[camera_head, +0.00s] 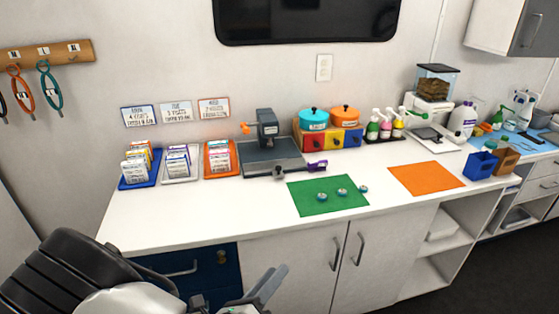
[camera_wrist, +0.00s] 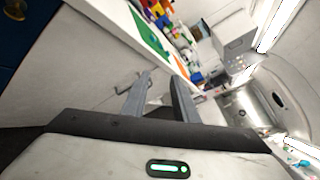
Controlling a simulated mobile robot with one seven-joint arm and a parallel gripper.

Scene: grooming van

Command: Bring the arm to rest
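My arm shows at the lower left of the head view, folded low in front of the counter. My gripper (camera_head: 273,279) is at the bottom of that view, in front of the cabinet doors and below the counter top. In the wrist view my gripper (camera_wrist: 162,76) has its two grey fingers apart, with nothing held between them. The gripper touches nothing that I can see. Part of the arm is cut off by the frame's lower edge.
The white counter (camera_head: 160,218) holds a green mat (camera_head: 315,205) with several small round items, an orange mat (camera_head: 427,179), card trays, a grey machine (camera_head: 268,130) and bottles. Cabinet doors (camera_head: 310,262) with handles are below. Dark floor (camera_head: 500,270) shows at right.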

